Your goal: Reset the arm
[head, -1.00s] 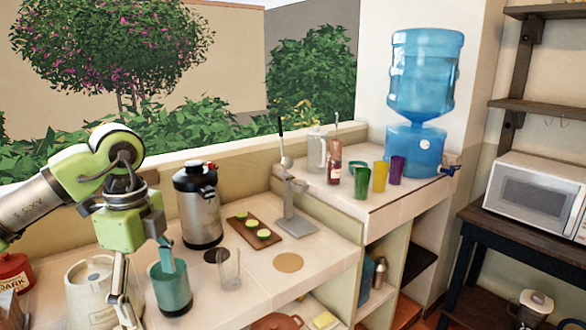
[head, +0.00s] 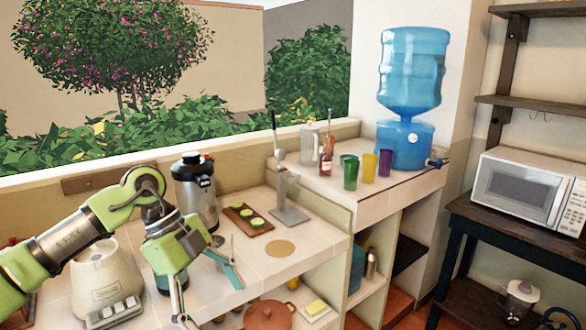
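My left arm comes in from the left over the tiled counter (head: 262,268). Its green and silver gripper (head: 210,302) hangs near the counter's front edge. Its fingers are spread, one teal-tipped finger reaching right and the other pointing down, and nothing is seen between them. A teal cup (head: 163,285) stands just behind the gripper and is mostly hidden by it. My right gripper is not in view.
A white blender base (head: 98,280) stands left, close under my arm. A steel jug (head: 196,190), a board with lime slices (head: 247,220) and a grey press (head: 288,213) stand behind. A cork coaster (head: 280,248) lies right. Coloured cups (head: 368,166) stand on the raised counter.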

